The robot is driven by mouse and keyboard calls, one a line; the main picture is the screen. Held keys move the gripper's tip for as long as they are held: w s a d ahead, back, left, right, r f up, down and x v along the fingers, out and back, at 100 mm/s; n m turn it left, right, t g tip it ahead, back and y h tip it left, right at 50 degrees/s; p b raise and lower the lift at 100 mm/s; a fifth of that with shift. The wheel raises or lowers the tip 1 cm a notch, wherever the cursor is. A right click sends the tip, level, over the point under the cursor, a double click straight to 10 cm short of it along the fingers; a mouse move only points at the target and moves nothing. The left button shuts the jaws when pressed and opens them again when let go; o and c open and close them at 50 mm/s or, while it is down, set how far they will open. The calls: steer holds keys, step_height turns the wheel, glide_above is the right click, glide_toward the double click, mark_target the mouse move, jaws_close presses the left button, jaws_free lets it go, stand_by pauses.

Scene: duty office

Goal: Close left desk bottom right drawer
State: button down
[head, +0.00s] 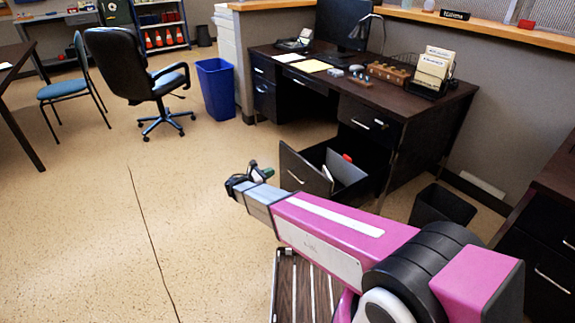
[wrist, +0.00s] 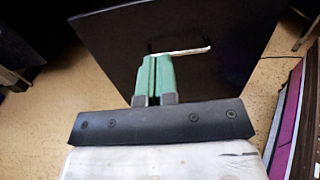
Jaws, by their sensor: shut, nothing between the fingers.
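The dark desk (head: 392,112) stands at the right in the head view. Its bottom right drawer (head: 303,170) is pulled well out, with its inside showing and a red item (head: 347,158) at the back. The drawer front (wrist: 225,75) fills the middle of the wrist view, and its pale handle (wrist: 183,51) lies just beyond my fingertips. My gripper (head: 267,172) is in front of and just left of the drawer front. Its green fingers (wrist: 153,62) are shut together, empty, and point at the panel near the handle. I cannot tell whether they touch it.
A black waste bin (head: 441,206) stands right of the drawer. A blue bin (head: 216,90) and a black office chair (head: 132,75) stand farther back left. The desk's upper right drawer (head: 368,122) is shut. The floor (head: 150,220) at left is clear.

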mark_target(299, 160)
steer(key=x, duration=1.3)
steer(key=shift+w+d, duration=0.25)
steer(key=shift+d, duration=0.1)
